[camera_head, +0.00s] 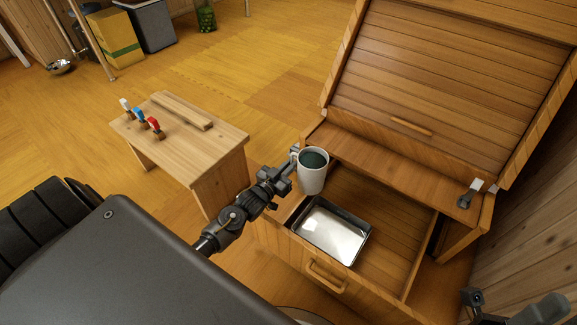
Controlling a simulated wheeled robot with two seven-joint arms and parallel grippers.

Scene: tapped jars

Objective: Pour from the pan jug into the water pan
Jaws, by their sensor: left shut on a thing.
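The pan jug (313,178) is a white mug-shaped jug with dark liquid or a dark inside showing at its mouth. My left gripper (292,161) is shut on its handle side and holds it about upright, at the left rear of the open wooden box. The water pan (364,241) is a shallow rectangular metal tray with a bright, shiny bottom. It sits inside the box at the front left, just below the jug in the picture. Dark parts of my right arm show at the bottom right edge; its fingers cannot be made out.
The wooden box (391,238) has its slatted lid (440,70) raised behind it. A dark scoop-like tool with a white tag (468,193) lies on the box's right rear ledge. A small wooden bench (220,142) at left holds coloured taps (140,115) and a wooden bar (182,110).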

